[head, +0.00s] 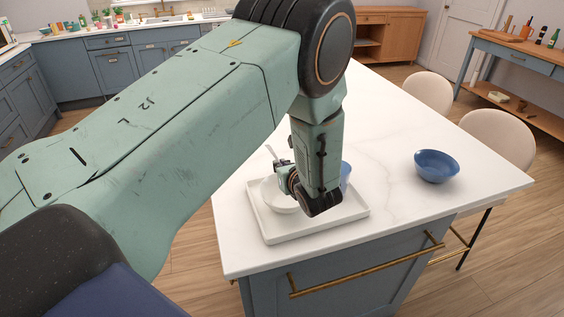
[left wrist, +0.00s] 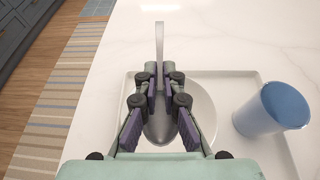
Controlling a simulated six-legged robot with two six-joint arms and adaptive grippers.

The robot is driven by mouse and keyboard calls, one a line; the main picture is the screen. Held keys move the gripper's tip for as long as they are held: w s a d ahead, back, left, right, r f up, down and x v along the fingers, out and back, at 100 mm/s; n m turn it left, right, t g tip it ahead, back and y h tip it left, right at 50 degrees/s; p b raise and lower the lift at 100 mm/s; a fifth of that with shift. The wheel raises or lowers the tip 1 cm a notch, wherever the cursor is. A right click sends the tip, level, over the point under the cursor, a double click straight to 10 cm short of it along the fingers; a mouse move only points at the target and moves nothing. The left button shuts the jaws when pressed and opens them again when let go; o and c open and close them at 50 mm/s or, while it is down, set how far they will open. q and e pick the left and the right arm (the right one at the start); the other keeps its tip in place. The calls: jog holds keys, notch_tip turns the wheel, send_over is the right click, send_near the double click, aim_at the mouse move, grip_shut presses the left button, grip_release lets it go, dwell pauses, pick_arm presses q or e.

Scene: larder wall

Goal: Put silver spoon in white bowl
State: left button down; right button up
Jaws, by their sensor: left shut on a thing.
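My left gripper (head: 284,176) is shut on the silver spoon (left wrist: 159,45). It also shows in the left wrist view (left wrist: 160,82), its fingers on either side of the spoon. The spoon's handle sticks up past the fingertips in the head view (head: 271,151). The spoon's broad end lies over the white bowl in the left wrist view. The white bowl (head: 274,196) sits on a white tray (head: 268,236), partly hidden by my gripper; its rim shows in the left wrist view (left wrist: 207,112). I cannot tell whether the spoon touches the bowl. My right gripper is not in view.
A blue cup (left wrist: 272,108) stands on the tray right of the bowl, mostly hidden by my arm in the head view (head: 346,175). A blue bowl (head: 437,166) stands farther right on the white counter (head: 390,190). Two pale stools (head: 500,135) stand beyond the counter.

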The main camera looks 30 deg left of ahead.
pick_arm(q)
jog(key=shift+s, duration=0.1)
jog(key=shift+s+d+r, duration=0.15)
jog(key=shift+d+r, duration=0.05)
jog(key=shift+d, duration=0.2)
jog(key=c, duration=1.8)
grip_release()
jog(key=shift+d, duration=0.1)
jog(key=shift+c, duration=0.2)
jog(key=shift+o, duration=0.6)
jog(key=o, duration=0.3)
jog(key=shift+w+a+f, duration=0.2)
jog(key=shift+a, duration=0.15)
jog(key=shift+s, duration=0.1)
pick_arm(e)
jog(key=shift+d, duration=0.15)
